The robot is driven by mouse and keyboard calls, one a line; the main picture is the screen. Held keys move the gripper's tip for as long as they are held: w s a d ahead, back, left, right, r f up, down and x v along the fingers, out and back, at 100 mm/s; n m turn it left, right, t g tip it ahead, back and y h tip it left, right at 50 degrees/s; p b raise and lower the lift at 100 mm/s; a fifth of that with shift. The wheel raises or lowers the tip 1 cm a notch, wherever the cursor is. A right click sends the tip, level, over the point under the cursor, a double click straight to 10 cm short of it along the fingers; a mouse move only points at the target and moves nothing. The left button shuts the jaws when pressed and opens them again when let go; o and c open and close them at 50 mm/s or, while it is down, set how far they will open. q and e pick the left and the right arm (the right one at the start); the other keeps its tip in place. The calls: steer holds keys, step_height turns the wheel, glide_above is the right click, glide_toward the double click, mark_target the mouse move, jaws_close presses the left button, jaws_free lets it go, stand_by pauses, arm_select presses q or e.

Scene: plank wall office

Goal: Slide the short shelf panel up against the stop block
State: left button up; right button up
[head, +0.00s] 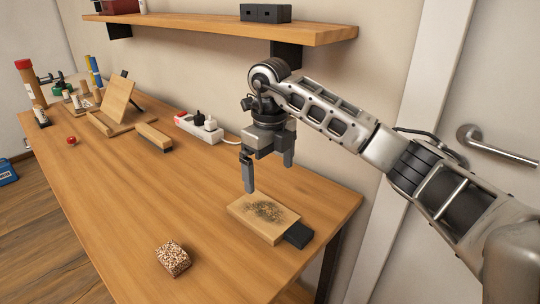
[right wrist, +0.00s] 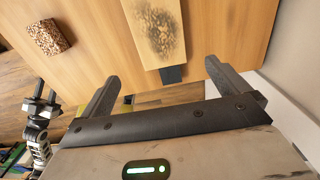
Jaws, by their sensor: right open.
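A short pale wooden panel (head: 242,208) with a dark speckled stain lies flat near the table's right end. A black block (head: 298,236) is at its right end; I cannot tell whether it is the stop block or part of the panel. In the right wrist view the panel (right wrist: 155,30) and the black block (right wrist: 172,74) also show. My right gripper (head: 268,172) is open and empty, pointing down above the panel's far side, apart from it. My left gripper (right wrist: 40,106) shows small in the right wrist view, with its fingers apart and empty.
A speckled brown block (head: 173,258) sits near the table's front edge. A pale wooden bar (head: 153,137), a leaning board (head: 117,98), a power strip (head: 199,128) and a red ball (head: 71,140) stand farther left. A wall shelf (head: 220,28) hangs above. The middle of the table is clear.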

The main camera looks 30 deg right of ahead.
mark_target(270, 216)
step_height(270, 216, down, 13)
steer(key=shift+r+p, duration=0.1)
steer(key=shift+p, duration=0.2)
steer(key=c, duration=0.8)
steer(key=o, duration=0.8)
steer(key=shift+r, duration=0.1)
step_height(270, 216, up, 16)
steer(key=shift+b, duration=0.4)
